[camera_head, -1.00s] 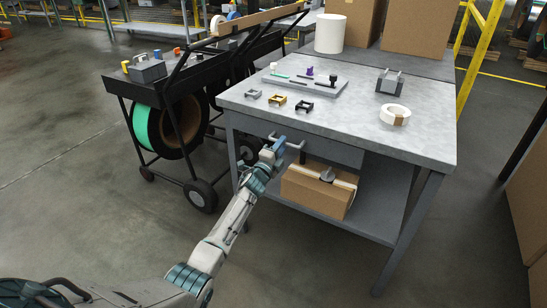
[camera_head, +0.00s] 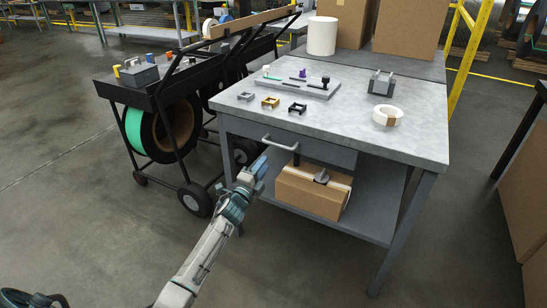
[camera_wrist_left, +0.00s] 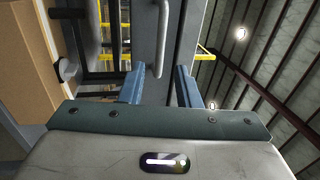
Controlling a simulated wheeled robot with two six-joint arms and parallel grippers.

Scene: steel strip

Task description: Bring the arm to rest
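My left arm comes in from the bottom of the head view, and its gripper (camera_head: 259,167) is in front of the workbench, below and left of the drawer handle (camera_head: 280,143). In the left wrist view the two blue fingers (camera_wrist_left: 160,82) stand apart with nothing held between them. The bar handle (camera_wrist_left: 163,40) is ahead of them there, clear of the fingers. The drawer (camera_head: 310,151) under the bench top looks closed. My right gripper is not in view.
The workbench (camera_head: 415,145) carries a fixture plate, small brackets and a tape roll (camera_head: 387,116). A strapped carton (camera_head: 310,197) sits on its lower shelf. A black strapping cart (camera_head: 120,88) stands to the left. Open floor lies in front of the bench.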

